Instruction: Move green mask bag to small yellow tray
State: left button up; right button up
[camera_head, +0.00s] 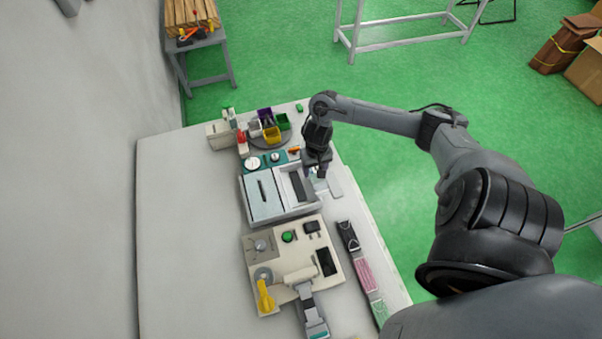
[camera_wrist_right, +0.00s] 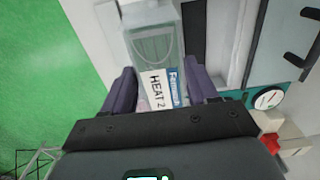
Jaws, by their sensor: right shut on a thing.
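My right gripper (camera_head: 317,170) is over the far right part of the white table. In the right wrist view its two dark fingers (camera_wrist_right: 162,85) are closed on a clear mask bag (camera_wrist_right: 152,45) with a "HEAT 2" label. The bag looks pale grey-green, with a mask outline inside. In the head view only a small pale part of the bag (camera_head: 320,184) shows below the fingers. The small yellow tray (camera_head: 272,135) stands beyond and left of the gripper, among other small coloured trays. My left gripper is out of view.
A green tray (camera_head: 283,122) and a purple tray (camera_head: 264,114) stand by the yellow one. A white machine with a pale blue lid (camera_head: 263,195) is left of the gripper. A control panel (camera_head: 290,255) stands nearer. The table's left side is clear.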

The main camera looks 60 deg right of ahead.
jog(key=s+d+r+p, duration=0.3)
jog(key=s+r+p, duration=0.2)
jog(key=r+p, duration=0.2)
jog(key=shift+r+p, duration=0.3)
jog(key=shift+r, duration=0.5)
dwell(0.4)
